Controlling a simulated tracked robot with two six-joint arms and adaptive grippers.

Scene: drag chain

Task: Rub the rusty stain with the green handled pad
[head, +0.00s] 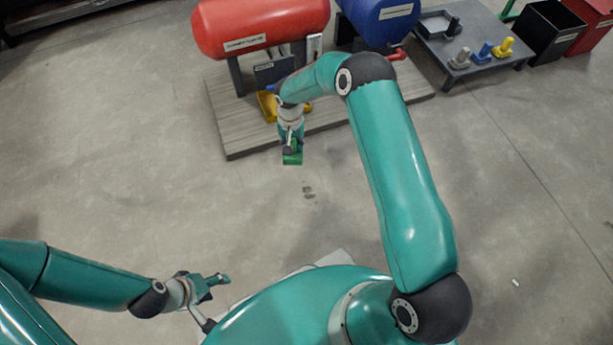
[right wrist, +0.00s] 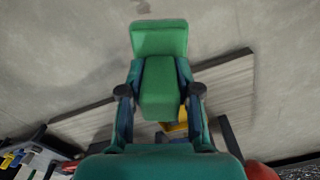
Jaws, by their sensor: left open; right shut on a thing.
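The green handled pad (head: 292,159) is in my right gripper (head: 291,143), which is shut on its handle. In the right wrist view the green pad (right wrist: 158,38) shows beyond the fingers, with its handle between them. It appears held above the floor; its exact height is unclear. A small dark stain (head: 308,192) lies on the concrete just below and right of the pad in the head view, apart from it. Part of a dark mark (right wrist: 143,6) shows at the top of the right wrist view. My left gripper (head: 217,281) is open and empty at lower left.
A wooden platform (head: 240,143) carries a red tank (head: 262,25), a blue tank (head: 378,25) and a yellow tray (head: 266,104). A low grey table (head: 450,68) with small coloured parts, a black bin (head: 548,32) and a red bin stand right. The floor around the stain is clear.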

